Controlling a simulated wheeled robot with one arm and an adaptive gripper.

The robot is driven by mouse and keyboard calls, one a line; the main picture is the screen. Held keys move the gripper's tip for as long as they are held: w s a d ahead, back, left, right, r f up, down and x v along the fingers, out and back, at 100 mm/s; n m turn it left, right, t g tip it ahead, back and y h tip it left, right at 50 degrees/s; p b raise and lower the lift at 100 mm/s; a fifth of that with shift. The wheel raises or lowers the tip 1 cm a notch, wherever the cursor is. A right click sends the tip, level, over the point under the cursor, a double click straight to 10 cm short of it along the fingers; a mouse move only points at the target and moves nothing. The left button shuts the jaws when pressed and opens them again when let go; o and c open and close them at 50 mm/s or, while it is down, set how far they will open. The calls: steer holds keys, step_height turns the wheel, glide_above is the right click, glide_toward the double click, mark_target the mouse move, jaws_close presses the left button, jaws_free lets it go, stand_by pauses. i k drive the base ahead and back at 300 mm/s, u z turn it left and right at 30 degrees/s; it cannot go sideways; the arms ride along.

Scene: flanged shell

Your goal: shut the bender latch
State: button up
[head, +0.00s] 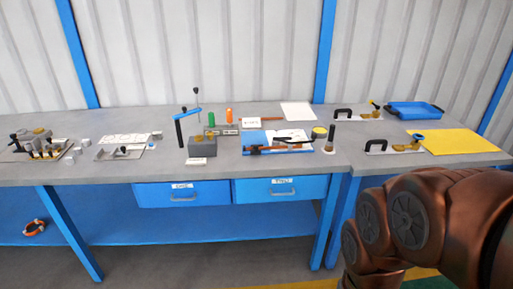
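I cannot tell for sure which of these is the bender. The latch is too small to make out, so whether it is open or shut does not show. My copper-coloured arm fills the lower right, in front of the bench. My gripper is not in view.
The grey workbench (225,168) has two blue drawers (280,190), both closed. Lever fixtures (40,146) stand at the left. At the right are black-handled clamps (376,147), a yellow sheet (455,142) and a blue tray (413,110). An orange ring (34,227) lies on the lower shelf.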

mark_target(255, 152)
steer(key=k, duration=0.5)
steer(key=u, duration=0.7)
steer(key=i, duration=0.95)
steer(key=u, duration=0.55)
